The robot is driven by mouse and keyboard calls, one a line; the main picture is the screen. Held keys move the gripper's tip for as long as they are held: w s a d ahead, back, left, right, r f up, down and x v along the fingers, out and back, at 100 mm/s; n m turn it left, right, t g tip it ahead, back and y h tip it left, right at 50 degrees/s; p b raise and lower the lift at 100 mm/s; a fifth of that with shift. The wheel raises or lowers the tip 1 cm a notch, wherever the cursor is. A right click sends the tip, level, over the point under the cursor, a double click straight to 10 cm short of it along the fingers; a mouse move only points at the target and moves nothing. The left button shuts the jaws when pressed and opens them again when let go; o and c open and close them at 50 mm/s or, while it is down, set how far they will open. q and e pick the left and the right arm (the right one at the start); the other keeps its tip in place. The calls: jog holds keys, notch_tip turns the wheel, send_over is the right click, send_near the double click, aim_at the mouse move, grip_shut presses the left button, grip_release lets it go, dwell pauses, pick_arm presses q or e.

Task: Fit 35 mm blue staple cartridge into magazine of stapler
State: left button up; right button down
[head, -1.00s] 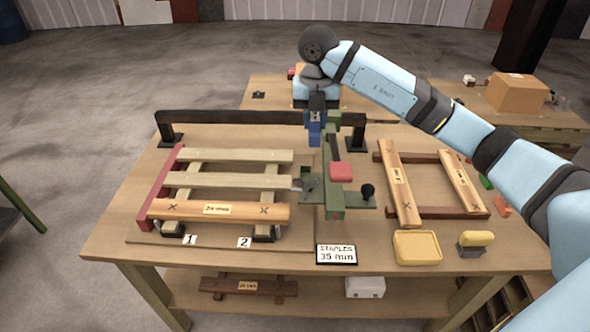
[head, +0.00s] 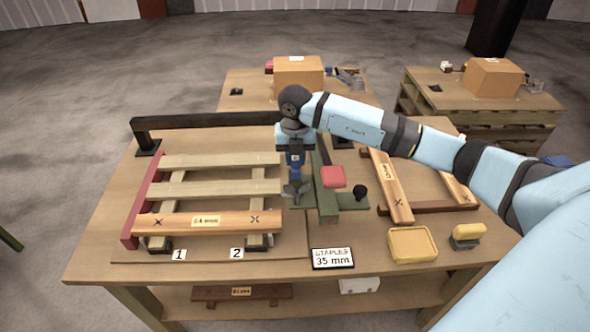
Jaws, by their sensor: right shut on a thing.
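The stapler is a green fixture (head: 327,204) on the table, with a red block (head: 333,177) on top and a black knob on its right. A grey forked part (head: 297,194) sits at its left side. My right gripper (head: 296,150) points down and is shut on the blue cartridge (head: 295,163). The cartridge is upright, just above or at the grey part; I cannot tell whether they touch. The magazine opening is not clearly visible, and the arm covers the stapler's far end. A sign (head: 332,258) reads "STAPLES 35 mm". My left gripper is not in view.
A slatted wooden pallet (head: 205,222) marked 24 mm lies left of the stapler, with a dark rail (head: 205,122) behind it. A wooden frame (head: 390,188), a yellow tray (head: 412,244) and a yellow-topped block (head: 468,235) are on the right. Boxes stand on tables behind.

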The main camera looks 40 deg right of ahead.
aim_at(295, 171)
notch_tip(295, 171, down, 4)
jog(key=shift+f, duration=0.65)
jog(key=shift+f, duration=0.2)
jog(key=c, duration=0.9)
grip_release()
jog(key=shift+r, duration=0.15)
